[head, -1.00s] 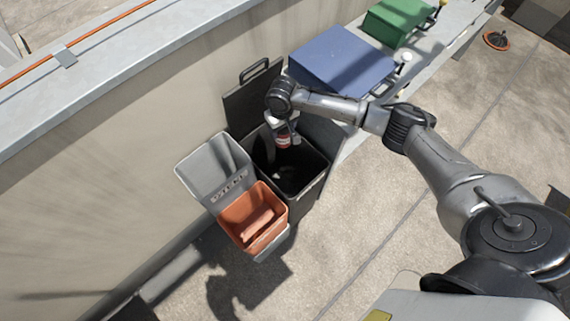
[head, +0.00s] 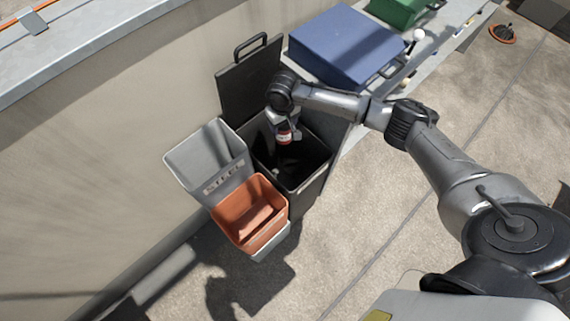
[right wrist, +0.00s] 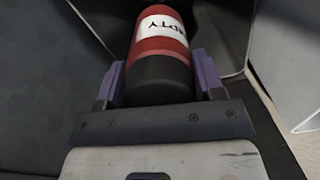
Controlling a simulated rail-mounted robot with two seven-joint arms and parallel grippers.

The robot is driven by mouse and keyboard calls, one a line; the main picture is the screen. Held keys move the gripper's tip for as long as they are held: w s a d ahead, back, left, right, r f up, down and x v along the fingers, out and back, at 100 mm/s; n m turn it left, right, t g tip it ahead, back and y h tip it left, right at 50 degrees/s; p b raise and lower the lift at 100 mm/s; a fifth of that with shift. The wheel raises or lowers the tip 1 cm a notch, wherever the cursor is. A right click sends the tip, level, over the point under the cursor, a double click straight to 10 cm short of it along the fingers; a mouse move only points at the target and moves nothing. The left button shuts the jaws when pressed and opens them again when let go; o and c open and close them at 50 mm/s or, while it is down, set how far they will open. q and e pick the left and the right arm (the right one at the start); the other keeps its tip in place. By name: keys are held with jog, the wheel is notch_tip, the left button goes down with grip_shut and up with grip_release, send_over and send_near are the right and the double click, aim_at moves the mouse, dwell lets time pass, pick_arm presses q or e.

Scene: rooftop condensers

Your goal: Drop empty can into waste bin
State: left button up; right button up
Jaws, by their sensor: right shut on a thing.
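The empty can (right wrist: 160,45) is red with a white band reading "EMPTY" and a dark end. My right gripper (right wrist: 160,85) is shut on it, one purple finger on each side. In the head view the can (head: 284,138) and the right gripper (head: 283,124) are over the open mouth of the black waste bin (head: 318,180). The can points down into the bin; how deep it reaches is hard to tell. The bin's dark lid (head: 250,82) stands raised against the wall. My left gripper is not in view.
A grey bin marked "STEEL" (head: 205,160) and an orange bin (head: 222,217) stand left of the black bin. A blue box (head: 345,45) and a green box (head: 398,10) sit on the ledge behind. The wall (head: 110,150) runs along the left; paving is clear in front.

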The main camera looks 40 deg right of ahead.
jog(key=shift+f, duration=0.35)
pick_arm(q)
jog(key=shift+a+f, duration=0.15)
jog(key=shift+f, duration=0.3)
pick_arm(e)
jog(key=o, duration=1)
jog(key=shift+r, duration=0.2)
notch_tip(320, 180, up, 12)
jog(key=p, duration=0.4)
jog(key=shift+r+p, duration=0.1)
jog(key=shift+p, duration=0.25)
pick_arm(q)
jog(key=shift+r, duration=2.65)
pick_arm(e)
jog(key=shift+r, duration=0.65)
